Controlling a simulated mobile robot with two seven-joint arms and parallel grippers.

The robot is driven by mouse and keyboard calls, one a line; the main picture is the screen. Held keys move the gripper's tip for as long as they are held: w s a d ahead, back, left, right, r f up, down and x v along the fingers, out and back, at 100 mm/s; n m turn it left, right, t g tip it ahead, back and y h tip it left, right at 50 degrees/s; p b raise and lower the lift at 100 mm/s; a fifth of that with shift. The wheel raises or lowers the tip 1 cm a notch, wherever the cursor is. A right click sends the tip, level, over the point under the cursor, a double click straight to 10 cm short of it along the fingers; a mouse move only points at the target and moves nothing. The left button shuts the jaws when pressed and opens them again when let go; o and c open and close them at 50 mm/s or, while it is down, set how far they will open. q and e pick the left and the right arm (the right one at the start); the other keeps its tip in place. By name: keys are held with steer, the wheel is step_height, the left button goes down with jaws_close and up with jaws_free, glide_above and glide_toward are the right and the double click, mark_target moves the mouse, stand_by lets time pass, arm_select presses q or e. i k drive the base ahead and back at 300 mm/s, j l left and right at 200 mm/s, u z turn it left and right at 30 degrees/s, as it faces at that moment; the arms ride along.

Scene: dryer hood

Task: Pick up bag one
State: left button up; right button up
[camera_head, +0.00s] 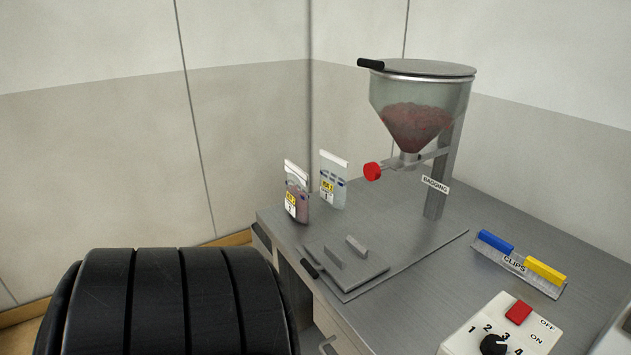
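The front-left bag (297,196) holds pinkish-brown contents. The other bag (333,182) stands just behind it to the right and looks pale, with little or nothing visible inside. The label writing is too small for me to tell surely which is bag one. Neither of my grippers is in view, and nothing is seen touching the bags.
A hopper (418,105) with reddish granules and a red knob (372,171) stands right of the bags. A flat plate with a raised block (356,246) lies before them. A clips holder (515,264) and a switch box (510,328) are at right.

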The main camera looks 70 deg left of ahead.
mark_target(333, 172)
steer(key=u, duration=2.05)
steer(key=z, duration=0.4)
steer(key=i+j+z, duration=0.2)
steer(key=j, duration=0.3)
steer(key=i+j+z, duration=0.1)
steer(key=j+z, duration=0.15)
steer(key=j, duration=0.2)
steer(key=i+j+z, duration=0.2)
steer(key=j, duration=0.35)
steer(key=j+z, duration=0.2)
steer(key=j, duration=0.3)
